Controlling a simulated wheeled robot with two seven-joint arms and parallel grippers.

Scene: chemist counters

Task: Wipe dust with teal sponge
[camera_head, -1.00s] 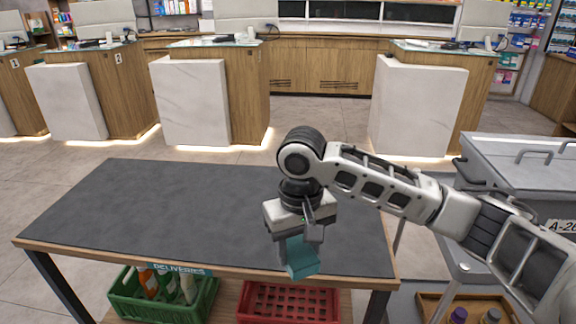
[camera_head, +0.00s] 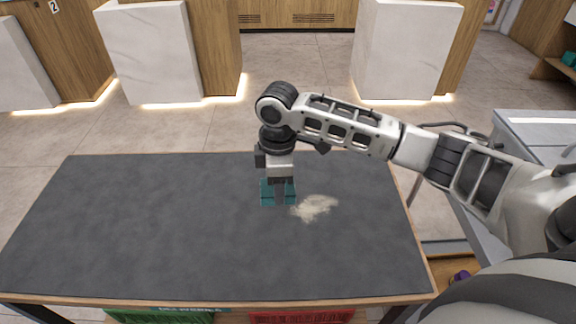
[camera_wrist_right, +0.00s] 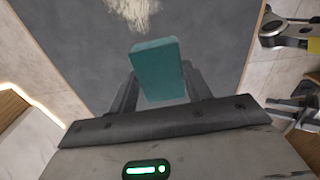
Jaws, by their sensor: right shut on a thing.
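The teal sponge (camera_head: 267,193) is held by my right gripper (camera_head: 279,190) over the dark table top (camera_head: 120,220). My right gripper is shut on the sponge, which also shows between the fingers in the right wrist view (camera_wrist_right: 158,70). A pale patch of dust (camera_head: 315,207) lies on the table just right of the sponge. In the right wrist view the dust (camera_wrist_right: 132,12) is at the top edge, beyond the sponge. I cannot tell whether the sponge touches the table. My left gripper is not in view.
A green crate (camera_head: 160,316) and a red crate (camera_head: 300,316) sit below the table's front edge. A grey metal cart (camera_head: 540,135) stands to the right. White counter fronts (camera_head: 150,50) are behind the table. The left part of the table top is clear.

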